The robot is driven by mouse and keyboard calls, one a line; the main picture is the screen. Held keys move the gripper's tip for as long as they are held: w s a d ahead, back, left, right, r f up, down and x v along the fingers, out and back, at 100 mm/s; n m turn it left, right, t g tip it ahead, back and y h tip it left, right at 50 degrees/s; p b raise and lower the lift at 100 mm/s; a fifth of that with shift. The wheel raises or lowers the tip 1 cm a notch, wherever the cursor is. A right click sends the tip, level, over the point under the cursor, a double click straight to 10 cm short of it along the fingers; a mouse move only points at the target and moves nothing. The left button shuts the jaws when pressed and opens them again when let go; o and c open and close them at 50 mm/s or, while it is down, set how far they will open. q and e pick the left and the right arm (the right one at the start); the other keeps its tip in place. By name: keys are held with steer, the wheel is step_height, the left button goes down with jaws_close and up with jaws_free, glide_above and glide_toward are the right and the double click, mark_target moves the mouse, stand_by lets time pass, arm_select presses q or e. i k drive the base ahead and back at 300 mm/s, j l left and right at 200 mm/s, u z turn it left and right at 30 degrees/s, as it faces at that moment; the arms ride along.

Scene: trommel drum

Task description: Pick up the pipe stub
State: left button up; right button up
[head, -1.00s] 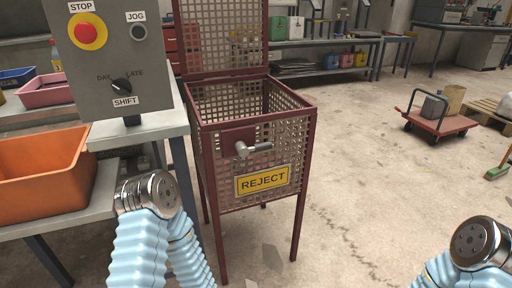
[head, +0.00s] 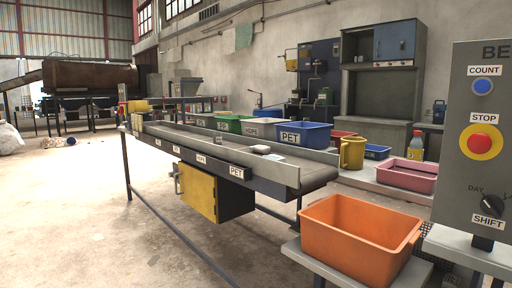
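I cannot pick out the pipe stub for certain in the head view. Small pale items (head: 262,150) lie on the conveyor belt (head: 222,143), too small to identify. The orange bin (head: 360,238) stands at the front right, and its inside looks empty from here. Neither of my grippers is in view.
The conveyor runs from the back left to the middle. Behind it stand green, white and blue bins, the blue one labelled PET (head: 303,135). A yellow mug (head: 352,152), a pink tray (head: 407,175) and the control box (head: 480,140) are right. Open floor lies left.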

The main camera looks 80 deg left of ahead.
mark_target(217, 137)
steer(key=u, duration=3)
steer(key=z, duration=0.65)
steer(key=i+j+z, duration=0.1)
steer(key=j+z, duration=0.25)
steer(key=i+j+z, duration=0.1)
steer(key=j+z, duration=0.6)
steer(key=i+l, duration=0.05)
